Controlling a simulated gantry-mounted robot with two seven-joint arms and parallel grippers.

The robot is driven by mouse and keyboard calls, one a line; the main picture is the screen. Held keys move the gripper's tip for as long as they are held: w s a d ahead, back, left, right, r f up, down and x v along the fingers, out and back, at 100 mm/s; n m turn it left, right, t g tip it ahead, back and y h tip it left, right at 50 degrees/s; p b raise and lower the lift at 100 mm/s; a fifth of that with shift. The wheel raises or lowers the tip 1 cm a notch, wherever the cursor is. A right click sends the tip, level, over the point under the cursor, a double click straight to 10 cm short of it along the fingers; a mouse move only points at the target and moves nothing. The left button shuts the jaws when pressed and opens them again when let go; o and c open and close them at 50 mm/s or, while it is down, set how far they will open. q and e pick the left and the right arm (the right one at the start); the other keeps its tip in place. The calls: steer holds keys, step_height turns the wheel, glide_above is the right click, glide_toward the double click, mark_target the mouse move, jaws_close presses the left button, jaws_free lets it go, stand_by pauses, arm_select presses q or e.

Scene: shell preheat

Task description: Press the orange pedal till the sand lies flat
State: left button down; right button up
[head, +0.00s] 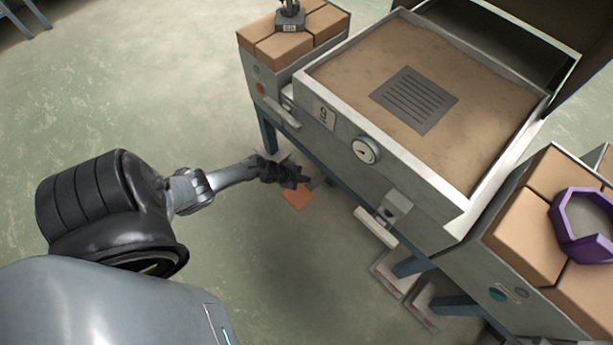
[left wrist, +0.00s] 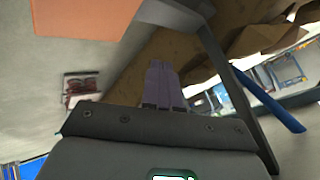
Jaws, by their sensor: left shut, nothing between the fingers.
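The orange pedal (head: 297,197) is low near the floor, in front of the left part of the grey machine. It also shows as an orange plate at the top left of the left wrist view (left wrist: 85,15). My left gripper (head: 306,180) is shut and empty, just above the pedal in the head view and partly covering it; I cannot tell whether they touch. Its closed fingers show in the left wrist view (left wrist: 163,85). The sand (head: 355,65) fills the machine's open box around a dark slotted plate (head: 415,99); its surface looks fairly even with faint mottling. My right gripper is not in view.
A dial (head: 366,150) and a lever-like bar (head: 375,227) are on the machine's front. Tan blocks with a dark weight (head: 289,20) stand at the left end, and tan blocks with a purple ring (head: 562,225) at the right. Open floor (head: 150,80) lies to the left.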

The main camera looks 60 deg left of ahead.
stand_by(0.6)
arm_select(q)
steer(key=shift+n, duration=0.3)
steer(key=r, duration=0.4)
steer(key=shift+w+b, duration=0.25)
steer(key=shift+b, duration=0.05)
steer(key=shift+w, duration=0.2)
steer(key=shift+f, duration=0.1)
